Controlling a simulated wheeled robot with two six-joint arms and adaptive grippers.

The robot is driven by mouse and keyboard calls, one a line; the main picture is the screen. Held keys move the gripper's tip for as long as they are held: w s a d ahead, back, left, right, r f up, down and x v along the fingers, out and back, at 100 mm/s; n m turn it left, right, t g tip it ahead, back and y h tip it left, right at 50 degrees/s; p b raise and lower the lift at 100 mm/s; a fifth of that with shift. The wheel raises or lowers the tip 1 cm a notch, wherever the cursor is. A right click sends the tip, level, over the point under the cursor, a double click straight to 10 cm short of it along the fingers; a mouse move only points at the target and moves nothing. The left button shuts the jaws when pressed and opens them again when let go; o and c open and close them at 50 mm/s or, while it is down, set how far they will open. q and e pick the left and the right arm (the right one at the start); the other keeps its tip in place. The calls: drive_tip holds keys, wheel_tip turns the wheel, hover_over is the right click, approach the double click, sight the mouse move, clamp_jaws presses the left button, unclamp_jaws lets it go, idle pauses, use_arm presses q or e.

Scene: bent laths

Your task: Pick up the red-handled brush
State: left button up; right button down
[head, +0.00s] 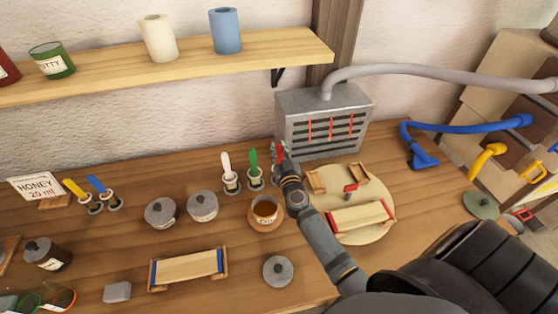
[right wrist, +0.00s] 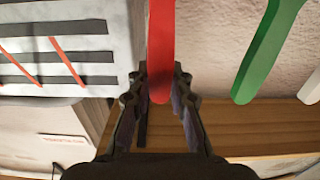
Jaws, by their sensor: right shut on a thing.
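The red-handled brush (head: 279,149) stands upright at the right end of a row of brushes, in front of the grey heater box. Its lower part is hidden behind my right gripper (head: 287,168) in the head view. In the right wrist view the red handle (right wrist: 161,50) hangs between the two fingers of my right gripper (right wrist: 160,90), which is shut on it. The green-handled brush (head: 253,160) and the white-handled brush (head: 227,168) stand in holders just to the left. The green handle also shows in the right wrist view (right wrist: 268,50). My left gripper is not in view.
The grey heater box (head: 322,125) is close behind the gripper. A cup of brown liquid (head: 265,209) stands just left of my forearm. A round board (head: 385,185) with wooden frames lies to the right.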

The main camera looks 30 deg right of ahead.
wheel_tip(320, 180, up, 10)
drive_tip(key=p, duration=0.8)
drive_tip(key=shift+p, duration=0.4)
idle(0.9)
